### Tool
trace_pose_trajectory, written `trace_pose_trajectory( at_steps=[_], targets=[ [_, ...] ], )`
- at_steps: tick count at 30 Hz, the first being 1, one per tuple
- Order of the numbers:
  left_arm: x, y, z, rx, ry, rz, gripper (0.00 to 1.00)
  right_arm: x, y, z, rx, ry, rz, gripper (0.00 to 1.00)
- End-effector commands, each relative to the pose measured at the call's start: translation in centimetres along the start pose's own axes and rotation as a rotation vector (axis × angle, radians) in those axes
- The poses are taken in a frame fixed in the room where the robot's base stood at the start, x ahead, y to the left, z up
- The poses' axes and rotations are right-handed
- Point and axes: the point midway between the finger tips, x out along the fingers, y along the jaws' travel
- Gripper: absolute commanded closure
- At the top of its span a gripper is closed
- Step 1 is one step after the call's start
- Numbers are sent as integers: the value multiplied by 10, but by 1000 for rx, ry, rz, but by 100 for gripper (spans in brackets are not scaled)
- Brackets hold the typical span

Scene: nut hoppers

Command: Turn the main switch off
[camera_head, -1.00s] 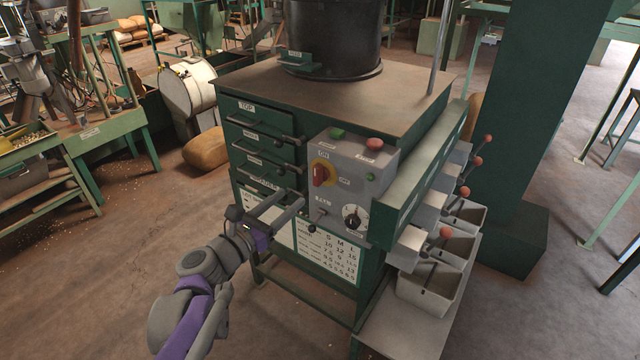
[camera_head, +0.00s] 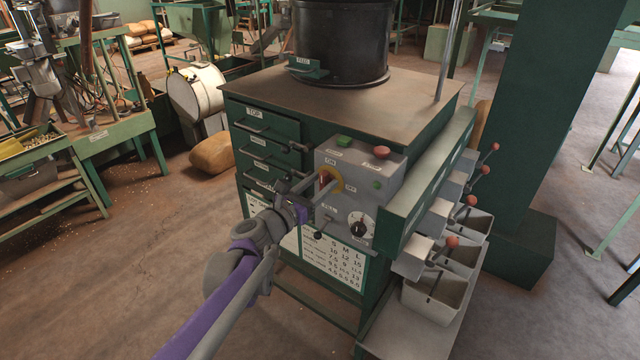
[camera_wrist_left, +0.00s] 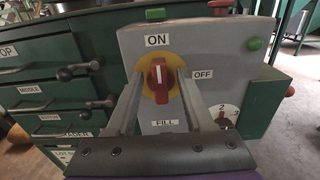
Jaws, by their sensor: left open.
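The main switch is a red rotary knob (camera_wrist_left: 158,80) on a round yellow plate (camera_wrist_left: 175,60), on the front of a grey control box (camera_head: 388,180). In the left wrist view the knob stands upright, its white mark toward the ON label (camera_wrist_left: 157,40). The OFF label (camera_wrist_left: 203,75) is to its right. My left gripper (camera_head: 327,187) is open, with one finger on each side of the knob; I cannot tell whether either finger touches it. In the head view the fingers partly hide the knob. My right gripper is not in view.
Drawer handles (camera_wrist_left: 78,70) project close to the left. Grey bins (camera_head: 435,290) and red-knobbed levers (camera_head: 471,200) line the machine's right side.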

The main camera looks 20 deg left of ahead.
Motion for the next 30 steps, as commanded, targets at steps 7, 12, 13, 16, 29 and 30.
trace_pose_trajectory(
  at_steps=[7,12,13,16,29,30],
  targets=[
    [0,0,0,0,0,0,80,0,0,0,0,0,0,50],
    [0,0,0,0,0,0,100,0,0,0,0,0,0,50],
    [0,0,0,0,0,0,100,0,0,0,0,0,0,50],
    [0,0,0,0,0,0,100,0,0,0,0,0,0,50],
    [0,-1,1,101,0,0,100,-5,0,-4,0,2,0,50],
    [0,-2,1,127,0,0,100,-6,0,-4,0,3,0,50]
  ],
)
